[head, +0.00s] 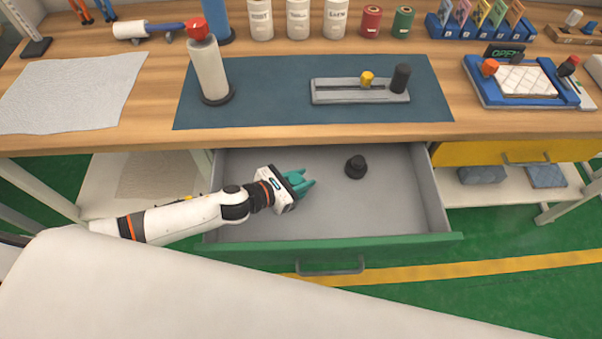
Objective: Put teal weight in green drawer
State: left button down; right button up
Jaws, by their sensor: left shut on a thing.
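The green-fronted drawer (400,247) is pulled open below the worktop. My left gripper (303,184) is inside the drawer's outline, left of its middle, and is shut on the teal weight (297,179). The weight's outline is partly hidden by the gripper, and I cannot tell whether it touches the drawer floor. A black weight (356,167) stands on the drawer floor to the right of the gripper, apart from it. My right gripper is not in view.
The worktop (290,143) overhangs the drawer's back. On its blue mat (275,85) stand a paper roll (209,72) and a slider fixture (335,92). A closed yellow drawer (470,153) is to the right. The drawer's right half is mostly clear.

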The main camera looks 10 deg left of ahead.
pick_arm(q)
jog(key=shift+f, duration=0.8)
jog(key=w, duration=0.2)
jog(key=w+a, duration=0.1)
jog(key=w, duration=0.1)
jog(key=shift+f+p, duration=0.2)
jog(key=shift+p, duration=0.15)
jog(key=shift+f, duration=0.45)
jog(key=c, duration=1.1)
grip_release()
jog(key=shift+s+f, duration=0.1)
jog(key=shift+f, duration=0.05)
jog(key=shift+o, duration=0.2)
